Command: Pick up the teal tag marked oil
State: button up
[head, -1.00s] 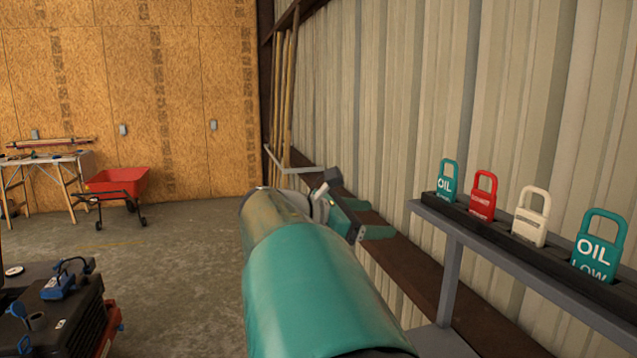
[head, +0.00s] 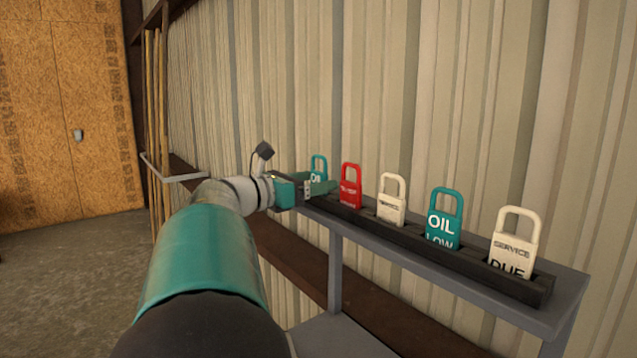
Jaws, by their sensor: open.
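Two teal tags with looped tops stand upright in a dark slotted rack (head: 470,258). The nearer teal tag (head: 443,222) reads "OIL LOW". The farther teal tag (head: 318,168) stands at the rack's far left end and shows "OIL"; its lower part is hidden behind my gripper. My gripper (head: 322,188) is open, with teal fingers pointing right at the rack's far end. It appears close to the farther teal tag; whether it touches cannot be told.
A red tag (head: 351,187), a cream tag (head: 391,200) and a cream "SERVICE DUE" tag (head: 514,245) share the rack. The rack sits on a grey shelf (head: 567,300) before the corrugated wall (head: 420,90). Open floor (head: 60,270) lies to the left.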

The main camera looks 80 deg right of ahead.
aim_at(317, 179)
jog(key=x, duration=0.3)
jog(key=shift+s+d, duration=0.2)
jog(key=shift+s, duration=0.1)
jog(key=shift+r, duration=0.1)
jog(key=shift+c, duration=0.2)
jog(key=c, duration=1)
jog(key=shift+r, duration=0.1)
